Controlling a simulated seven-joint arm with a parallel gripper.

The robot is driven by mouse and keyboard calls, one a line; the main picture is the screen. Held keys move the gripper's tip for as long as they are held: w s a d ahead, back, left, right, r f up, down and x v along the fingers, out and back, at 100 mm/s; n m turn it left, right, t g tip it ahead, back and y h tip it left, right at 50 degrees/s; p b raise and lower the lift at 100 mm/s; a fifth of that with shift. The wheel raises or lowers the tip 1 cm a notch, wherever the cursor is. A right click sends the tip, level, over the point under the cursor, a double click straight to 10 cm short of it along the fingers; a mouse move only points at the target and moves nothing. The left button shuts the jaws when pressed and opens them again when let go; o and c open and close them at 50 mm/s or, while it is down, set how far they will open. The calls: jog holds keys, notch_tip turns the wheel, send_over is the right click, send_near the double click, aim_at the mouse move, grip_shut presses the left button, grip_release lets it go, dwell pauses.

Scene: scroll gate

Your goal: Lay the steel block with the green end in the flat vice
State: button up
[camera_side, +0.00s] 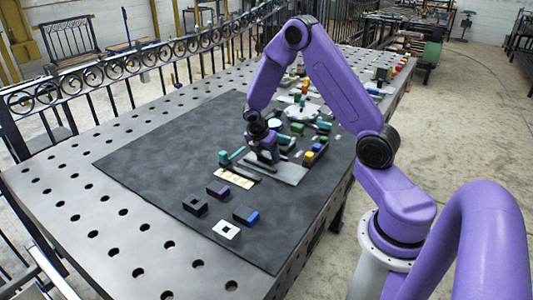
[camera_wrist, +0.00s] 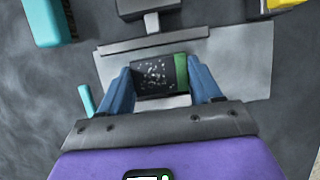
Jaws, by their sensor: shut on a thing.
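The steel block (camera_wrist: 158,76) is dark with pale specks and has a green end (camera_wrist: 181,71) on its right in the wrist view. My gripper (camera_wrist: 163,80) has its two blue fingers shut on the block, one at each end. The block is over the light grey plate of the flat vice (camera_wrist: 240,62), just in front of a long grey bar. A darker block-like part with a screw stands beyond the bar. I cannot tell whether the block touches the plate. In the side view my gripper (camera_side: 266,153) is over the vice plate (camera_side: 289,172) and hides the block.
A teal-topped piece (camera_wrist: 42,22) and a yellow piece (camera_wrist: 285,3) flank the vice. In the side view, a purple-topped block (camera_side: 218,189), a blue-ended block (camera_side: 246,216), a black square piece (camera_side: 195,206) and a white square piece (camera_side: 226,230) lie nearer. The mat's left part is clear.

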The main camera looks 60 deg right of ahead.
jog(key=shift+f, duration=0.25)
jog(key=o, duration=1.6)
jog(key=shift+o, duration=0.3)
jog(key=shift+r, duration=0.1)
jog(key=shift+r, duration=3.4)
